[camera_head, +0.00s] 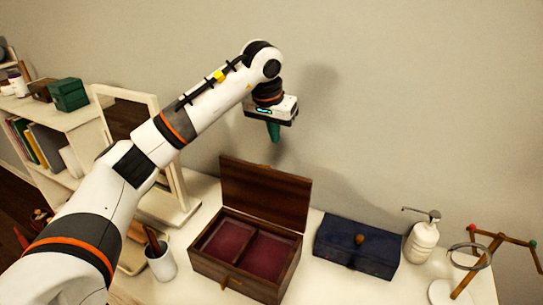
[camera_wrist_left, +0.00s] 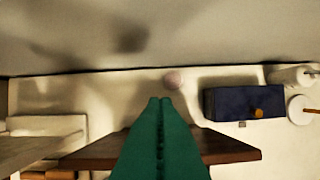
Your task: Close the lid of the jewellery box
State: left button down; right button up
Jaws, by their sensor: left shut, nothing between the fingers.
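The wooden jewellery box (camera_head: 235,277) stands on the white table with its lid (camera_head: 265,193) raised upright at the back. Its inside shows two dark red lined compartments, and a small brass clasp is on the front. My left gripper (camera_head: 274,132) is shut and empty, with green fingers pointing down, above and behind the raised lid and apart from it. In the left wrist view the shut fingers (camera_wrist_left: 161,102) reach past the top edge of the lid (camera_wrist_left: 228,146), which spreads out below them. My right gripper is not in view.
A dark blue box (camera_head: 357,244) with a round knob stands right of the jewellery box. Further right are a white pump bottle (camera_head: 422,238) and a stand with a ring (camera_head: 470,257). A cup (camera_head: 160,262) and a framed mirror (camera_head: 178,203) are on the left. The wall is close behind.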

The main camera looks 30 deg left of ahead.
pick_arm(q)
notch_tip(320, 180, down, 6)
jog(key=s+p, duration=0.2)
jog(key=p, duration=0.1)
jog(key=shift+f, duration=0.15)
dwell(0.4)
